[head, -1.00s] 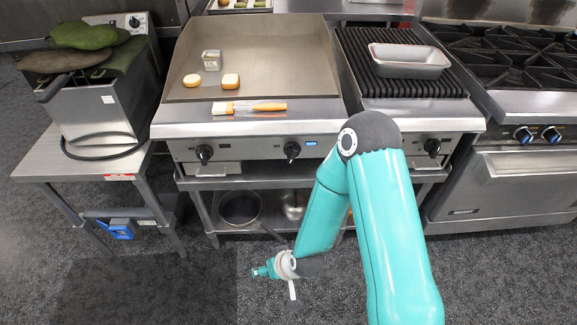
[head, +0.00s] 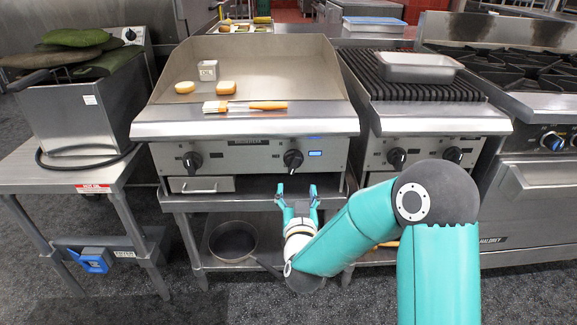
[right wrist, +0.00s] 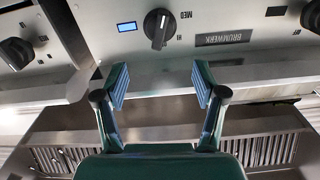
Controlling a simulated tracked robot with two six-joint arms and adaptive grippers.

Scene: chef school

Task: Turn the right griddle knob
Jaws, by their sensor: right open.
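The right griddle knob (head: 293,159) is a round black knob on the steel front panel, left of a small lit blue display. In the right wrist view, which is upside down, this knob (right wrist: 157,28) is beyond the fingertips with its light pointer roughly upright. My right gripper (head: 298,190) is open and empty, just below the knob and pointing at the griddle front. In the wrist view its two fingers (right wrist: 160,82) are spread apart and do not touch the knob. My left gripper is not in view.
The left griddle knob (head: 192,162) is on the same panel. The charbroiler's knobs (head: 396,158) are to the right. A brush (head: 262,105) lies on the griddle's front ledge. A pan (head: 233,241) sits on the shelf below.

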